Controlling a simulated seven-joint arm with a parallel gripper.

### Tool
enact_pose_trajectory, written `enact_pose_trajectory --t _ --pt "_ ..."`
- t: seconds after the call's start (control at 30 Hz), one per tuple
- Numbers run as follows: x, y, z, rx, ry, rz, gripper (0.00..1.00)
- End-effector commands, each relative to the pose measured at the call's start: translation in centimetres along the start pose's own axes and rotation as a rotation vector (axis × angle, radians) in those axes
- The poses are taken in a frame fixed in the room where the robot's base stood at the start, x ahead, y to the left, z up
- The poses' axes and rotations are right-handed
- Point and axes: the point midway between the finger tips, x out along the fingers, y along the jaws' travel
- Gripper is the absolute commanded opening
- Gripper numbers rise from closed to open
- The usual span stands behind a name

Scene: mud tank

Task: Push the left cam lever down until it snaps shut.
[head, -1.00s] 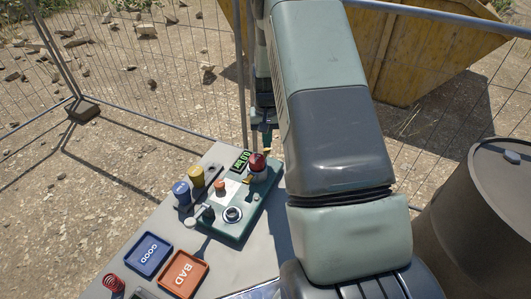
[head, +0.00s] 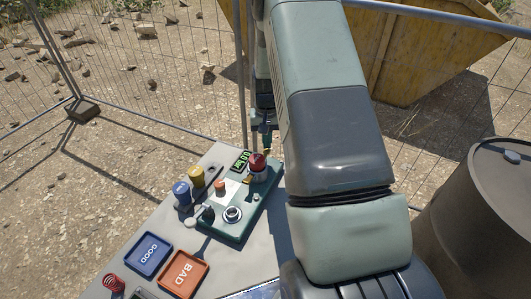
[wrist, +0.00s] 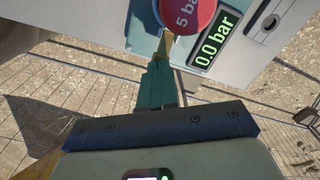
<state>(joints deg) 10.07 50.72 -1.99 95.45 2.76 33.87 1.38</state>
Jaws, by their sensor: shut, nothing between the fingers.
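The teal test fixture (head: 235,225) stands on a grey table. It carries a red part marked 5 bar (head: 258,163), also seen in the wrist view (wrist: 187,12), and a round silver port (head: 233,214). A small dark piece with a pale knob (head: 190,222) sits at its left end; I cannot tell whether it is the left cam lever. A brass-coloured piece (wrist: 166,44) shows beside the red part, just beyond my fingertips; contact is unclear. My gripper (wrist: 161,62) is shut and empty. In the head view my gripper (head: 267,145) is behind the red part.
A display (wrist: 210,42) reads 0.0 bar. Blue and yellow cylinders (head: 196,177) stand left of the fixture. A blue GOOD tray (head: 148,273) and an orange BAD tray (head: 204,264) lie in front. A red spring (head: 113,283) is at the near left. Fence and skip stand behind.

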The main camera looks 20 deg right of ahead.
Motion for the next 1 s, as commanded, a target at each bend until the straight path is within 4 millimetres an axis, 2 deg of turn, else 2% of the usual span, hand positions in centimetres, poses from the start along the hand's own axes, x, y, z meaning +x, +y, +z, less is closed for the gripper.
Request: enact_pose_trajectory --t 1.0 --pt "2.6 0.0 0.0 0.000 -0.002 0.000 0.00"
